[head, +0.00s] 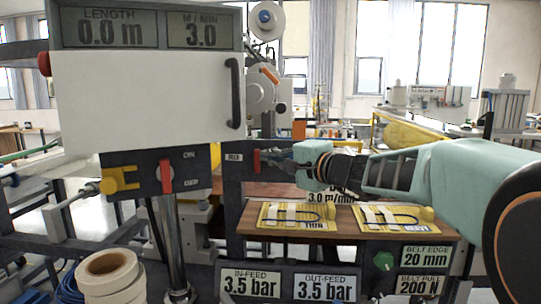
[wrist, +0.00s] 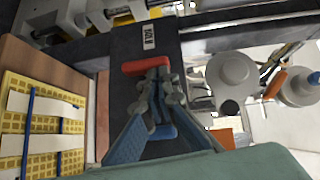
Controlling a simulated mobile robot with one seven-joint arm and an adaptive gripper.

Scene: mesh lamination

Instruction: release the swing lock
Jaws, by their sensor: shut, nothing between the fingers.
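A small red handle (head: 257,161) stands upright on a dark panel, beside a small label plate. No readable label names it as the swing lock. My gripper (head: 273,159) reaches in from the right with its fingertips close to this handle. In the wrist view the red handle (wrist: 147,66) lies just beyond the tips of my gripper (wrist: 160,82). The fingers are shut with nothing between them. They overlap the handle's edge in the picture; I cannot tell whether they touch it.
A white cover (head: 145,95) with a dark handle hangs above. Yellow pads (head: 297,217) lie on a wooden board (head: 250,188) below my arm. Tape rolls (head: 108,275) stand front left.

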